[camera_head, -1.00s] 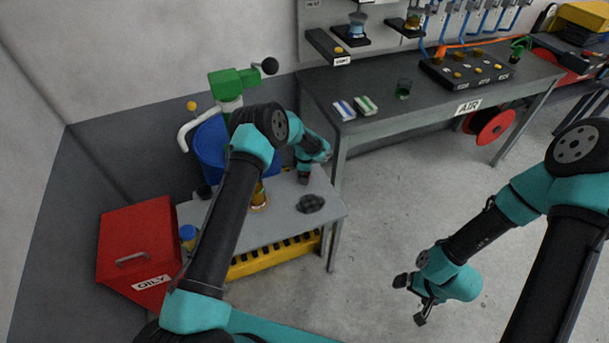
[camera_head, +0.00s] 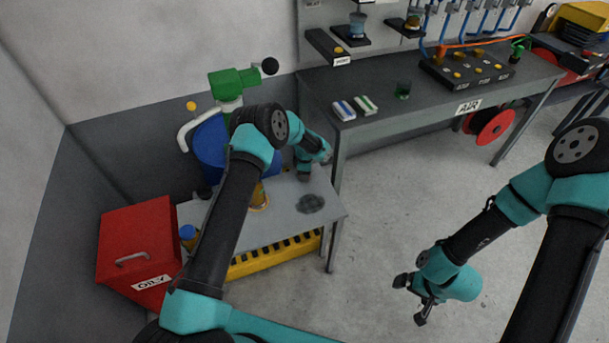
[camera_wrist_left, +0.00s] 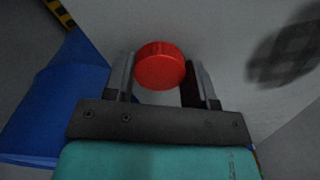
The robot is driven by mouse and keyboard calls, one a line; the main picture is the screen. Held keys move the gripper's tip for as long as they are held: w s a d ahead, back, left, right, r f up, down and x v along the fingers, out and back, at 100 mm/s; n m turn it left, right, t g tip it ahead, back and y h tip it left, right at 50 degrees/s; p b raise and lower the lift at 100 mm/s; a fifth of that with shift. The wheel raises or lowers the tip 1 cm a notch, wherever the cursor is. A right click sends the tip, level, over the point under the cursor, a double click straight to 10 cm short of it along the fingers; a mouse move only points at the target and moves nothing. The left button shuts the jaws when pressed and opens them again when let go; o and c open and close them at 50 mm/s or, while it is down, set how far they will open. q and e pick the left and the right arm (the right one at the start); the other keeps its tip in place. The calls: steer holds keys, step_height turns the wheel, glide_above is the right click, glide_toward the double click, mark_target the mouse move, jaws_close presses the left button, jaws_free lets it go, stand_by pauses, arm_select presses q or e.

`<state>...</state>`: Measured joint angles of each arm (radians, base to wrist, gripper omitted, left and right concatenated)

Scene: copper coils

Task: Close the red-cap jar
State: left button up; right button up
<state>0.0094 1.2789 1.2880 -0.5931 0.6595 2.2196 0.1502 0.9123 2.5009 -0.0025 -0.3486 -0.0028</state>
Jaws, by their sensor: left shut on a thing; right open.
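A round red cap (camera_wrist_left: 160,66) sits between the two fingers of my left gripper (camera_wrist_left: 158,80) in the left wrist view, near the fingertips. The gripper is shut on it. A pale area shows just below the cap; I cannot tell whether it is a jar body or the bench. In the head view my left gripper (camera_head: 304,174) is low over the back right part of the small grey bench (camera_head: 285,222), and the cap is hidden there. My right gripper (camera_head: 413,297) is open and empty over the floor on the right.
An amber jar (camera_head: 259,197) stands on the bench, partly behind my left arm. A blue-lidded jar (camera_head: 188,236) is at the left. A dark patch (camera_head: 311,204) marks the bench top. A blue drum (camera_head: 209,147) stands behind; a red OILY bin (camera_head: 135,250) stands left.

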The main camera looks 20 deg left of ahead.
arm_select(q)
steer(key=shift+r, duration=0.1)
steer(key=shift+r, duration=0.5)
step_height(320, 180, up, 3)
steer(key=shift+f, duration=0.15)
steer(key=s+d, duration=0.1)
steer(key=s, duration=0.4)
steer(key=s+d, duration=0.2)
steer(key=s, duration=0.3)
steer(key=s+d+r, duration=0.1)
steer(key=s, duration=0.4)
steer(key=shift+s+d, duration=0.2)
steer(key=shift+r, duration=0.1)
